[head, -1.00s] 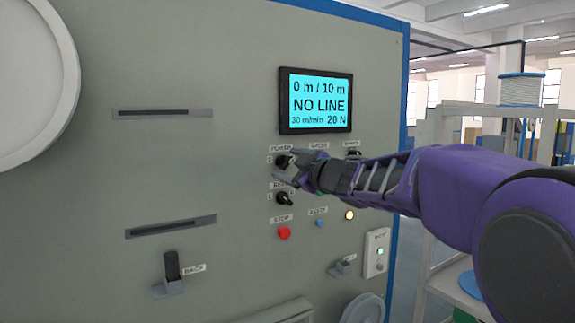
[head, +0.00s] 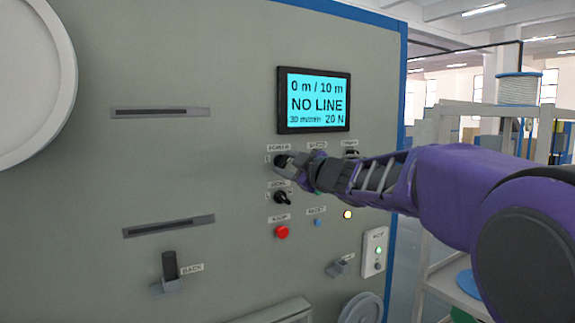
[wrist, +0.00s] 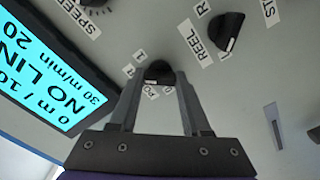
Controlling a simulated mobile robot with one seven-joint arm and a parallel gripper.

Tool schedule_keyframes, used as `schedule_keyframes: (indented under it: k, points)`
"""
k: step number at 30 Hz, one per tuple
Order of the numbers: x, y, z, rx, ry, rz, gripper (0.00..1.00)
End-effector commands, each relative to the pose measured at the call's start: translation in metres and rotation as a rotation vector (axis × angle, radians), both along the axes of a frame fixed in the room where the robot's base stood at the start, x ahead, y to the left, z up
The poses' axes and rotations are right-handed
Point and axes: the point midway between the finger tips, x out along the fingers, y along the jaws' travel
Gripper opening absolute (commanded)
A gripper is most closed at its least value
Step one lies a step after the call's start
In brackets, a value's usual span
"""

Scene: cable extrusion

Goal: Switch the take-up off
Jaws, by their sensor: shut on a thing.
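The take-up panel's black power knob (wrist: 159,72) sits between my fingertips in the wrist view, under the label that reads POWER in the head view. My gripper (head: 283,165) is shut on this knob, one finger on each side; the fingers also show in the wrist view (wrist: 160,88). The fingers partly hide the knob in the head view, and its exact setting is hard to tell. The lit display (head: 319,100) reads "0 m / 10 m, NO LINE, 30 m/min 20 N".
Below is the black REEL knob (head: 282,198), also in the wrist view (wrist: 227,31). A red stop button (head: 281,232), a blue button (head: 318,222) and a lit yellowish lamp (head: 348,215) sit lower. A lever (head: 169,268) stands at lower left. A shelf (head: 470,108) is at right.

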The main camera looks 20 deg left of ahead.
Motion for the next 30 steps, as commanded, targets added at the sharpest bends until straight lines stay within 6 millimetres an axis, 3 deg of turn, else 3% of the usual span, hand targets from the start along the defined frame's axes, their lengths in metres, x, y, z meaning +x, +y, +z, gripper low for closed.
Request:
schedule_keyframes:
  k: [30]
  points:
    - [-0.0002,-0.0001,-0.0009,-0.570,-0.671,-0.001,0.00]
